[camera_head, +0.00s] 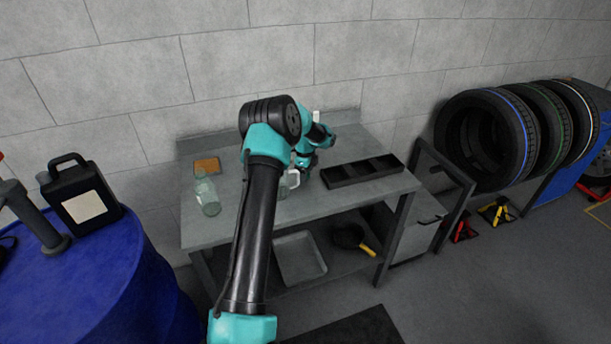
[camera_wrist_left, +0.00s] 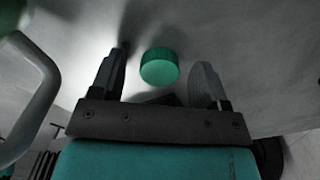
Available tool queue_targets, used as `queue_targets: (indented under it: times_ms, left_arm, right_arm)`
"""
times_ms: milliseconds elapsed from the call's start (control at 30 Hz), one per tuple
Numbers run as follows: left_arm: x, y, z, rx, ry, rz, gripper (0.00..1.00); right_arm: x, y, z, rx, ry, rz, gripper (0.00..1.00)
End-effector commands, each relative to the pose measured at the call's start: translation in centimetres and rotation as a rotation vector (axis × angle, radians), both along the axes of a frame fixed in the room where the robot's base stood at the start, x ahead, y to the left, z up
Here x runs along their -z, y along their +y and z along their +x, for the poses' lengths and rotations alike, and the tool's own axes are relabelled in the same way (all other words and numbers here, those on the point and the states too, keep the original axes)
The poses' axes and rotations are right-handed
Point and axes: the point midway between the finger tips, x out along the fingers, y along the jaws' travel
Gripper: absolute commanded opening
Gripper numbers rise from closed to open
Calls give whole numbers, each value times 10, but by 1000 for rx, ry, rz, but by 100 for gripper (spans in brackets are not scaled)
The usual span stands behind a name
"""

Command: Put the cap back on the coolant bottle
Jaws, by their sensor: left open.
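A round green cap (camera_wrist_left: 160,68) lies on the bench top in the left wrist view, between and just beyond the fingertips of my left gripper (camera_wrist_left: 162,72). The gripper is open and does not touch the cap. In the head view my left gripper (camera_head: 304,168) is low over the middle of the bench, partly behind my own arm, and the cap is hidden there. A pale green clear bottle (camera_head: 208,197) stands on the bench's left side. A whitish handled object (camera_head: 293,179) is partly hidden by my arm. Its grey handle (camera_wrist_left: 47,75) seems to show at the left wrist view's left edge. My right gripper is not in view.
The bench (camera_head: 345,197) also holds an orange-brown block (camera_head: 207,165) at back left and a black divided tray (camera_head: 345,181) at right. A black canister (camera_head: 65,190) stands on a blue drum (camera_head: 95,275) at left. Tyres (camera_head: 485,135) hang at right.

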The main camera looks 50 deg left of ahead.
Motion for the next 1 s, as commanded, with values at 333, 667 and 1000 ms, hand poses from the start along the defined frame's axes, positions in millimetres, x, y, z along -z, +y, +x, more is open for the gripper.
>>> queue_targets:
  times_ms: [333,667,1000]
  left_arm:
    - [0,0,0,0,0,0,62]
    - [0,0,0,0,0,0,31]
    - [0,0,0,0,0,0,16]
  right_arm:
    - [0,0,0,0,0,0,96]
    - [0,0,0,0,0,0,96]
    - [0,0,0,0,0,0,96]
